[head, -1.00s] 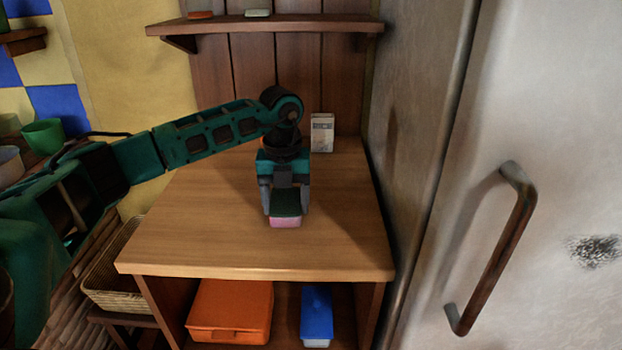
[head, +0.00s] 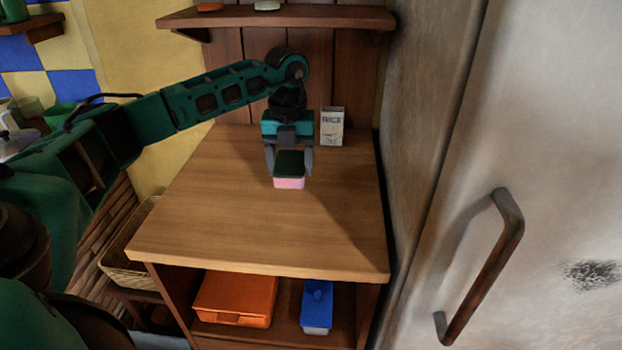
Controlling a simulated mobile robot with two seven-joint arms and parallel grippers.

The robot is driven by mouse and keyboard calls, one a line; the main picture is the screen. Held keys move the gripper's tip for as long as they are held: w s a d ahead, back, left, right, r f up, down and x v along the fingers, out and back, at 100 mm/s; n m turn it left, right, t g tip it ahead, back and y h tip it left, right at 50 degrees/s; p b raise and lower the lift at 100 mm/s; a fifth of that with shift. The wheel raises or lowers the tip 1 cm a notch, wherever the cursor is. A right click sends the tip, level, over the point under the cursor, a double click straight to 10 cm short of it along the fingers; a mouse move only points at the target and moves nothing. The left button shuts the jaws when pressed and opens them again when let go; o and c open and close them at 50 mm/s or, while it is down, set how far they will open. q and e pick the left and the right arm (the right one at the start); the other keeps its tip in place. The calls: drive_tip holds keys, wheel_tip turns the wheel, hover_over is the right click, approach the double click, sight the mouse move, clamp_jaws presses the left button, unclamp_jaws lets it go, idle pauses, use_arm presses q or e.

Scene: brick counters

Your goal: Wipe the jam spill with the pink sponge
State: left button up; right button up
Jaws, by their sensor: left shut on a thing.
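The pink sponge (head: 289,183) has a dark green top and a pink lower side. My left gripper (head: 289,168) points down and is shut on it, one finger on each side. The sponge is at or just above the wooden counter top (head: 220,215); I cannot tell whether it touches. No jam spill shows on the visible counter top; the part under and behind the sponge is hidden. My right gripper is not in view.
A small white box (head: 332,127) stands at the back of the counter, right of my gripper. A grey fridge (head: 430,130) with a handle borders the right side. An orange box (head: 235,298) and a blue box (head: 317,304) sit below. The front counter is clear.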

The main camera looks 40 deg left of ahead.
use_arm(q)
drive_tip(key=shift+r+p, duration=0.75)
drive_tip(key=shift+r, duration=0.55)
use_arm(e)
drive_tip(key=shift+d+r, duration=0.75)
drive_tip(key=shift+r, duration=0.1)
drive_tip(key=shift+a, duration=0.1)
